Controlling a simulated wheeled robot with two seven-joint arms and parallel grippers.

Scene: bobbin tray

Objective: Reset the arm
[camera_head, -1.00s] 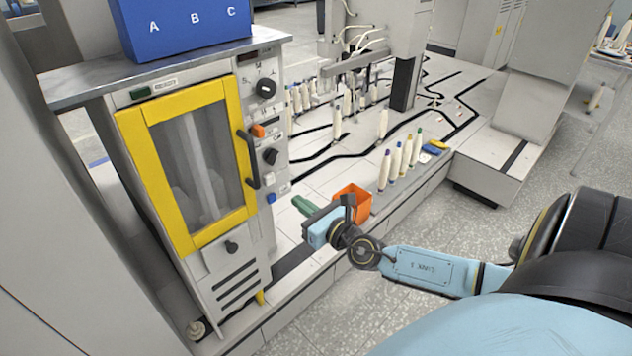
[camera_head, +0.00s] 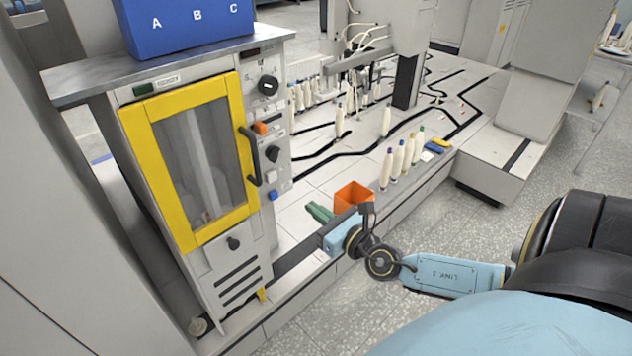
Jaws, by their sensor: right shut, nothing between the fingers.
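My right arm comes in from the right, with pale blue links and dark joints. My right gripper (camera_head: 318,211) shows as green fingers ahead of the pale blue wrist block, at the left end of the arm. Its fingers are shut and empty, close to the left of the orange bin (camera_head: 352,196) at the platform's front edge. The wrist hides part of the platform edge. My left gripper is not in view.
A cabinet with a yellow-framed door (camera_head: 191,160) stands left, door shut, a blue box (camera_head: 188,28) marked A B C on top. The floor (camera_head: 325,310) in front is open.

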